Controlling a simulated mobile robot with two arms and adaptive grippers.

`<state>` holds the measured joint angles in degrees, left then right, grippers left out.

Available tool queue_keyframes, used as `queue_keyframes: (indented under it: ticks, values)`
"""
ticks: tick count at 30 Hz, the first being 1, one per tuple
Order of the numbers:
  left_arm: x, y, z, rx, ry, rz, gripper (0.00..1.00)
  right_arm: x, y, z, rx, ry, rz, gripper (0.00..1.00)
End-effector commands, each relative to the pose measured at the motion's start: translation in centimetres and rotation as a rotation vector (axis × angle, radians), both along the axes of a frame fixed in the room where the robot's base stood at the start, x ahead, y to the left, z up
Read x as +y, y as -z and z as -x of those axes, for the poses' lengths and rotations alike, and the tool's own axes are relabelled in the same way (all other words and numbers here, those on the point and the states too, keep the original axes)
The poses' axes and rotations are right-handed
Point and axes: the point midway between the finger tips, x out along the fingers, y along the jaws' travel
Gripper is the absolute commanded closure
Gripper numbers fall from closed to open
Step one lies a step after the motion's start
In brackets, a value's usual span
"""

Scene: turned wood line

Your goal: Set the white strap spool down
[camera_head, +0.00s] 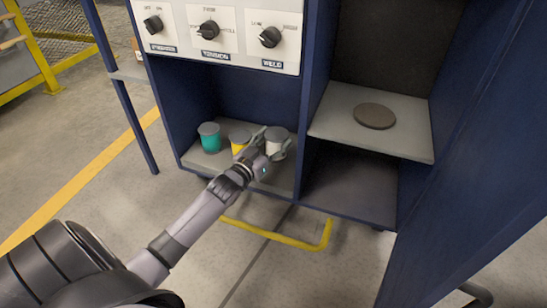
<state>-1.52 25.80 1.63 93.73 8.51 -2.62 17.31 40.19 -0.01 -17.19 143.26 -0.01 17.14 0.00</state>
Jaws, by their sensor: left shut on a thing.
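The white strap spool (276,134), with a grey top, is in the lower left compartment of the blue cabinet. My left gripper (271,144) is shut on it, with its fingers at the spool's sides. I cannot tell whether the spool's base touches the grey compartment floor (279,180), because the gripper hides its lower part. A yellow spool (238,146) stands just left of it, partly behind my gripper. A teal spool (209,143) stands farther left. My right gripper is not in view.
A panel with several black knobs (208,30) is above the compartment. A blue divider (315,70) stands to the right. Beyond it, a grey shelf (395,142) carries a flat brown disc (374,116). A yellow floor-level bar (285,238) lies in front.

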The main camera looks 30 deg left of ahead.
Motion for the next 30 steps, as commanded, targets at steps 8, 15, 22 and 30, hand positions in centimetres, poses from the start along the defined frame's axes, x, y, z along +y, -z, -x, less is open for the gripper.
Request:
queue_keyframes:
  ticks: [8, 15, 22, 30]
  values:
    - [0.0, 4.0, 0.0, -0.001, 0.000, 0.000, 0.78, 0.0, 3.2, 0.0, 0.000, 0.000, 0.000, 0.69]
    - [0.0, 3.9, 0.0, -0.002, 0.001, 0.000, 0.78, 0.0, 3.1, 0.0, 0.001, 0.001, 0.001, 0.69]
    - [0.0, 4.4, 0.0, 0.001, 0.000, 0.000, 0.39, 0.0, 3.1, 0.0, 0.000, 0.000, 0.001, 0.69]
    - [0.0, 4.4, 0.0, 0.001, 0.000, 0.000, 0.22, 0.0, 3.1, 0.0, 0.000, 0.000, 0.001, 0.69]
